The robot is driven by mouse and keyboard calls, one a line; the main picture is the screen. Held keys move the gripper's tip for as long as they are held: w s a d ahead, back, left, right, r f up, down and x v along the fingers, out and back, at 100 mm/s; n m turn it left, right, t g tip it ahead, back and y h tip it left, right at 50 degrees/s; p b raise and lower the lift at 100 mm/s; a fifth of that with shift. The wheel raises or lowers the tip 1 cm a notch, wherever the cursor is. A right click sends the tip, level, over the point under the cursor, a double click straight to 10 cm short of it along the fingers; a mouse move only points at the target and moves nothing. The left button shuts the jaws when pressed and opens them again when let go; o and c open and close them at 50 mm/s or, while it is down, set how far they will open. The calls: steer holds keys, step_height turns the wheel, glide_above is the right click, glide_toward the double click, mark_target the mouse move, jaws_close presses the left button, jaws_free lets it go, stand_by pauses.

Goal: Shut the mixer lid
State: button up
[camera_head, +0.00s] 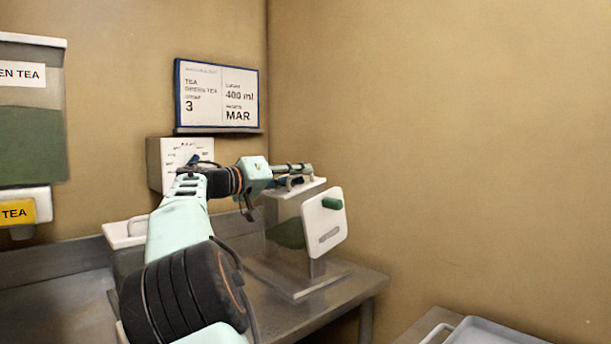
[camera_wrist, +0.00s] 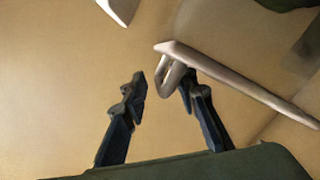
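The mixer stands on the metal bench, with a white front panel (camera_head: 323,222) that has a green knob (camera_head: 333,203). A pale flat plate, which looks like the mixer lid (camera_head: 316,188), shows at its top, partly behind my gripper (camera_head: 300,168). In the wrist view a pale plate edge (camera_wrist: 245,88) runs diagonally, with a loop handle (camera_wrist: 172,72) at its near end. My gripper (camera_wrist: 163,80) is open there. The loop is between the fingers, closer to the right finger. Contact and the lid's exact angle cannot be told.
The metal bench (camera_head: 345,287) runs along the wall, which is close behind the mixer. A white box (camera_head: 178,158) and a recipe sign (camera_head: 218,95) are at the back. A green tea dispenser (camera_head: 30,110) hangs at left. A tray (camera_head: 490,332) is at lower right.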

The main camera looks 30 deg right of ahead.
steer(key=s+a, duration=0.1)
steer(key=a, duration=0.8)
steer(key=shift+s+r, duration=0.15)
